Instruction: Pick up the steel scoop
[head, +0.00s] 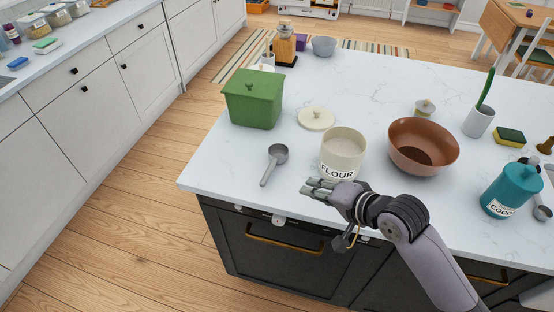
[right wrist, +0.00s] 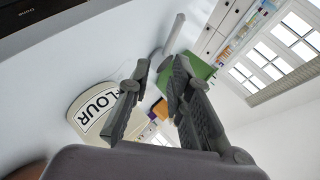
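A grey metal scoop (head: 277,154) lies on the white marble counter (head: 233,166), its handle toward the counter's front edge. In the right wrist view its handle (right wrist: 173,35) shows beyond the fingertips. My right gripper (head: 312,188) is just right of the handle, in front of the flour canister, fingers pointing left toward the scoop. The right wrist view shows the two fingers (right wrist: 160,68) apart with nothing held between them. The gripper and scoop look apart. My left gripper is not in view.
A cream flour canister (head: 343,150) stands close behind my right gripper, its lid (head: 316,118) to the left. A green box (head: 254,98), brown bowl (head: 423,146) and teal cocoa canister (head: 511,187) stand around. Another grey scoop (head: 542,212) lies at the right edge. The counter's front-left corner is clear.

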